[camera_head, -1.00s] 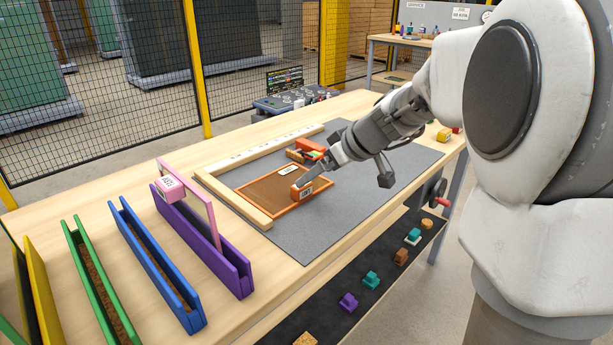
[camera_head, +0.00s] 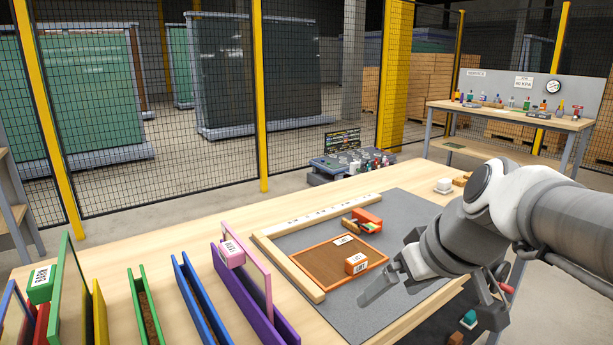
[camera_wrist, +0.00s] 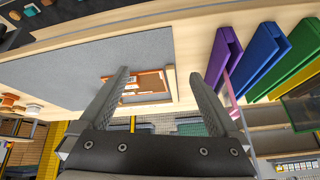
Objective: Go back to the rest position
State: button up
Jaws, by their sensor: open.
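My gripper (camera_head: 382,284) is open and empty in the head view, above the grey mat near the table's front side. It stands apart from the orange-framed brown panel (camera_head: 330,262), which lies flat on the mat.
A wooden L-shaped fence (camera_head: 290,271) borders the grey mat (camera_head: 425,213). Purple (camera_head: 262,318), blue (camera_head: 201,302) and green slotted racks stand at left; a pink-framed panel (camera_head: 258,276) stands in the purple one. An orange tool (camera_head: 367,220) lies behind the panel. A wire fence closes the back.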

jog(key=s+f+m+h, duration=0.3)
jog(key=s+m, duration=0.1)
jog(key=s, duration=0.6)
notch_tip(320, 180, up, 24)
jog(key=p, duration=2.4)
jog(key=shift+d, duration=0.3)
